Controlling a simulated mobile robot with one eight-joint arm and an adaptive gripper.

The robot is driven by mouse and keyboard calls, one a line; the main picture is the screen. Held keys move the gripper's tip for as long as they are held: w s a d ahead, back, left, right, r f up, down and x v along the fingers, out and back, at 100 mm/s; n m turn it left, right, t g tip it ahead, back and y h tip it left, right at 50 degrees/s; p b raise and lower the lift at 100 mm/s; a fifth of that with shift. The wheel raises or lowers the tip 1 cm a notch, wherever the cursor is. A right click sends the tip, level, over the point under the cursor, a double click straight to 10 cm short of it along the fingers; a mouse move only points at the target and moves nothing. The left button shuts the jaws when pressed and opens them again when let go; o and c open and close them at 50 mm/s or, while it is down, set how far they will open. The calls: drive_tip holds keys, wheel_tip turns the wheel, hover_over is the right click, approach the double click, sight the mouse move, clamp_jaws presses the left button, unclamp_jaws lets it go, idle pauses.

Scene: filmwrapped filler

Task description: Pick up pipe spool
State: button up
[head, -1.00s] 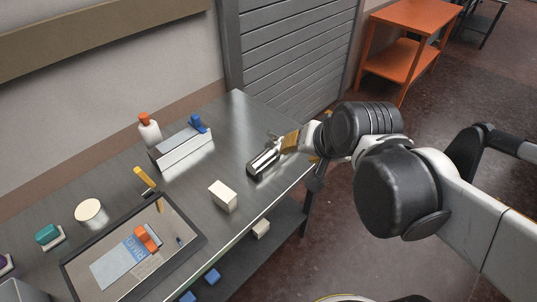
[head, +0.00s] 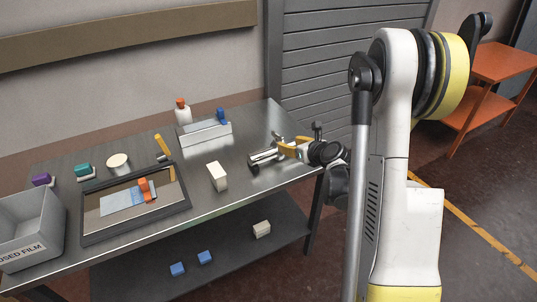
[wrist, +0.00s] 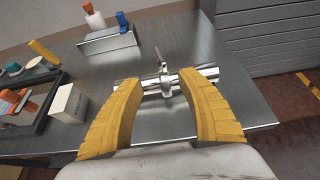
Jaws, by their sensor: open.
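The pipe spool (head: 264,158) is a shiny metal pipe lying on the steel table near its right end. In the wrist view it shows as a horizontal pipe (wrist: 166,84) with a collar and a short stub pointing up. My gripper (head: 287,149) is at its right side in the head view, with yellow fingers. In the wrist view my gripper (wrist: 161,95) is open, its two curved fingers standing apart on either side of the collar. The fingers hide parts of the pipe. I cannot tell whether they touch it.
A white block (head: 217,176) stands left of the spool. A metal holder with a blue clip (head: 205,132) and a white bottle (head: 183,113) stand behind. A framed tray (head: 135,209) and grey bin (head: 28,230) are at left. A lower shelf (head: 140,272) holds small blocks.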

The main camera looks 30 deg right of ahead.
sight(281, 141)
drive_tip(key=b+x, duration=0.1)
drive_tip(key=x, duration=0.4)
drive_tip(key=shift+w+f, duration=0.1)
drive_tip(key=shift+f, duration=0.05)
drive_tip(key=b+x, duration=0.2)
drive_tip(key=x, duration=0.3)
drive_tip(key=shift+w+d+f+b, duration=0.1)
drive_tip(key=shift+w+f+b, duration=0.05)
drive_tip(key=shift+f+b, duration=0.15)
drive_tip(key=shift+r, duration=0.2)
clamp_jaws()
